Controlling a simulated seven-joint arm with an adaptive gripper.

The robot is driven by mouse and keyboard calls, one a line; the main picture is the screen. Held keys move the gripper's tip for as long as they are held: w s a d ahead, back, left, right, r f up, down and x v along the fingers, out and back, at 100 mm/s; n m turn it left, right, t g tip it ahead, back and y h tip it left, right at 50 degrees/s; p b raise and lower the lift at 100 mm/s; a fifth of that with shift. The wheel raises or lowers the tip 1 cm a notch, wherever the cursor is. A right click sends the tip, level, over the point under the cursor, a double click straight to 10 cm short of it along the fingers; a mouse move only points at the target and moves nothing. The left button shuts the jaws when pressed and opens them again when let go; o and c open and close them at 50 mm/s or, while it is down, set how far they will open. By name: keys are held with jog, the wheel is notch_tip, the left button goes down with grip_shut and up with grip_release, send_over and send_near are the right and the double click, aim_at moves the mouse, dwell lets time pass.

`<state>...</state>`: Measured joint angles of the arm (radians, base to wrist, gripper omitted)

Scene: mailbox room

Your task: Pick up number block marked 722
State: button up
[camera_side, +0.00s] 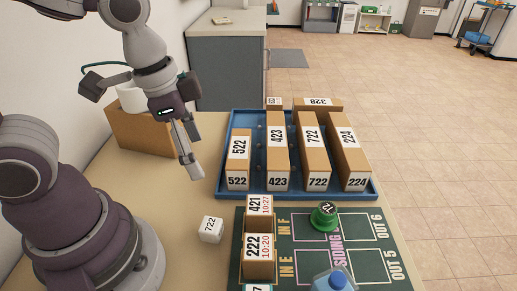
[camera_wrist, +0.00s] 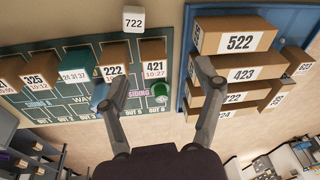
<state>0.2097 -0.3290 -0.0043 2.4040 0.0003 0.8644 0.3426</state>
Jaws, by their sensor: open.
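The number block marked 722 (camera_side: 211,229) is a small white cube on the tan table, left of the dark green board. It also shows at the top of the wrist view (camera_wrist: 133,20), with its number upright. My gripper (camera_side: 190,168) is above the table, behind and left of the block in the side view, and apart from it. In the wrist view my gripper (camera_wrist: 158,72) has its two fingers spread with nothing between them. A long brown box also labelled 722 (camera_side: 317,154) lies in the blue tray (camera_side: 228,196).
Other long boxes, such as 522 (camera_side: 238,158), fill the tray. The green board (camera_side: 348,262) holds boxes 421 (camera_side: 259,206) and 222 (camera_side: 258,248), a green round piece (camera_side: 324,217) and a blue item (camera_side: 334,280). A cardboard box (camera_side: 142,132) stands behind the arm.

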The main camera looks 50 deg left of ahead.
aim_at(210, 224)
jog(key=f+m, duration=0.1)
jog(key=d+f+m+g, duration=0.1)
jog(key=f+m, duration=0.1)
jog(key=s+d+f+m+g, duration=0.1)
jog(key=shift+d+f, duration=0.2)
jog(key=shift+f, duration=0.1)
notch_tip(210, 224, down, 10)
jog(key=shift+r, duration=0.2)
jog(key=c, duration=1)
